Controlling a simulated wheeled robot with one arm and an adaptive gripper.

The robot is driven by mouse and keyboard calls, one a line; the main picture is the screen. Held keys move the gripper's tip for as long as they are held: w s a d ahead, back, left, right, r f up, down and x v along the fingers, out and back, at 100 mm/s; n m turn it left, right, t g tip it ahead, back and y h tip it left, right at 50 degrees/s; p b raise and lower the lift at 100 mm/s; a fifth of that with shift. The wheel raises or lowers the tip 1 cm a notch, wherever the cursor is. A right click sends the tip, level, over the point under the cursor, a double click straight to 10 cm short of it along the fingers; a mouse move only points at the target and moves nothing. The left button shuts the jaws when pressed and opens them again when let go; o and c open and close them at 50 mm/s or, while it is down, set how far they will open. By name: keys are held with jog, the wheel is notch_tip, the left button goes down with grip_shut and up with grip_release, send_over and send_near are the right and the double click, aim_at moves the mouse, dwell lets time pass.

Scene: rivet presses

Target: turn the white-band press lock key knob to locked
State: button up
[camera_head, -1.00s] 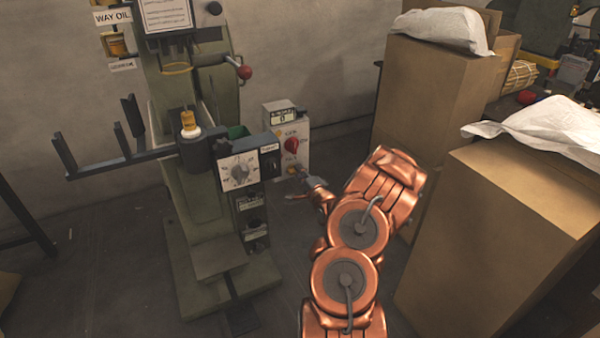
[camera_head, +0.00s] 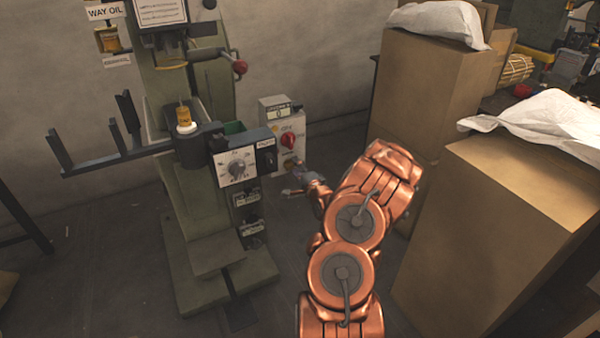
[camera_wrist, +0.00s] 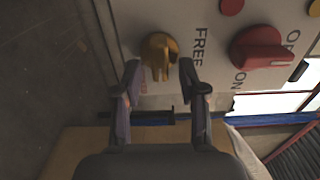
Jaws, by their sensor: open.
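The lock key knob is a small brass-yellow knob (camera_wrist: 160,55) on a pale panel in the wrist view, with the word FREE printed to its right. Its raised grip points down in that picture, towards my gripper. My gripper (camera_wrist: 160,75) is open, with one finger on each side of the knob's grip; I cannot tell whether either finger touches it. In the head view my gripper (camera_head: 291,184) is in front of the lower part of the control box (camera_head: 299,157). The green press (camera_head: 215,85) carries a white band (camera_head: 186,128) around a post.
A red knob (camera_wrist: 262,48) marked ON sits right of the brass knob; it also shows in the head view (camera_head: 288,140). Cardboard boxes (camera_head: 425,100) stand close on the right. Bare floor lies in front of the press.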

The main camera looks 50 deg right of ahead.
jog(key=v, duration=1.2)
jog(key=shift+w, duration=0.1)
dwell(0.6)
jog(key=w+a+f+n+g+y, duration=0.2)
jog(key=w+a+n+g+y, duration=0.2)
jog(key=w+a+n, duration=0.3)
jog(key=s+a+r+n+g, duration=0.1)
jog(key=s+a+n+g, duration=0.15)
jog(key=a, duration=0.35)
jog(key=s+a+r+n+g, duration=0.1)
jog(key=a+n+g, duration=0.3)
jog(key=a, duration=0.1)
jog(key=s+a+r+n+g+y, duration=0.1)
jog(key=s+a+r+n+g, duration=0.45)
jog(key=s+a, duration=0.75)
jog(key=s+a+r+n+g+y, duration=0.1)
jog(key=s+a+r+n+g, duration=0.2)
jog(key=s+a+r, duration=0.95)
jog(key=s+d+r+p, duration=0.1)
jog(key=s+r+p, duration=0.1)
jog(key=r+p, duration=0.7)
jog(key=s+d+r+p, duration=0.1)
jog(key=s+r+p, duration=0.2)
jog(key=r+p, duration=0.7)
jog(key=p, duration=0.3)
